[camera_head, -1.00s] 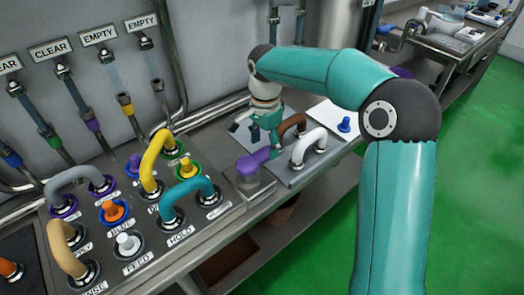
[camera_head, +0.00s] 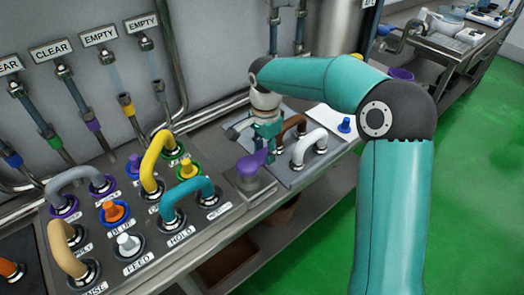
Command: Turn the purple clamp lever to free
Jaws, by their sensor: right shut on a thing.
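The purple clamp lever (camera_head: 249,168) stands on a grey block (camera_head: 250,186) at the right end of the panel, beside the grey plate (camera_head: 301,177). My right gripper (camera_head: 266,150) reaches down from above and is shut on the lever's far end. The fingertips are small in the picture and partly merge with the lever. My left gripper is not in view.
A brown handle (camera_head: 291,125) and a white handle (camera_head: 308,147) rise from the plate just right of my gripper. A teal handle (camera_head: 186,193) and a yellow handle (camera_head: 151,160) stand to the left. A blue knob (camera_head: 344,125) is farther right.

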